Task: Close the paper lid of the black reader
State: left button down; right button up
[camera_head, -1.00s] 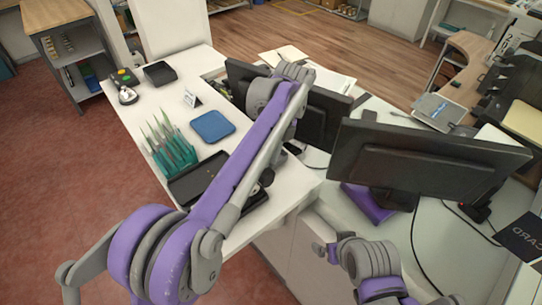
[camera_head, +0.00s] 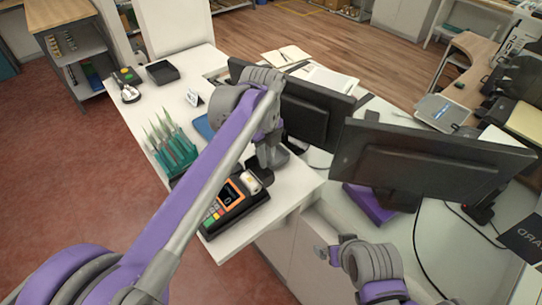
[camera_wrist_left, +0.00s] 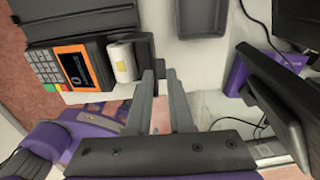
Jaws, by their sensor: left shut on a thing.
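The black reader (camera_head: 238,204) lies on the white counter, with an orange-framed screen and coloured keys. A white paper roll (camera_head: 253,184) shows in its open bay. In the left wrist view the reader (camera_wrist_left: 72,66) is at the upper left with the roll (camera_wrist_left: 122,62). The raised black paper lid (camera_wrist_left: 146,46) is right of the roll. My left gripper (camera_head: 266,160) is at the lid end of the reader. In the wrist view its fingertips (camera_wrist_left: 160,74) are at the lid's near edge, shut on it; the contact itself is hardly visible.
Two black monitors (camera_head: 430,165) stand close on the right. A dark tray (camera_wrist_left: 203,20) lies beside the reader. The counter (camera_head: 215,245) ends in front of the reader.

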pick_arm(q)
jog(key=shift+s+a+r+t+h, duration=0.15)
jog(key=shift+s+a+t+h, duration=0.2)
jog(key=shift+a+t+h, duration=0.25)
jog(key=shift+s+a+r+t+h, duration=0.1)
jog(key=shift+s+a+t+h, duration=0.3)
jog(key=shift+h, duration=0.4)
jog(key=c, duration=0.8)
grip_release()
jog(key=shift+c, duration=0.2)
jog(key=v, duration=1.1)
jog(key=shift+w, duration=0.1)
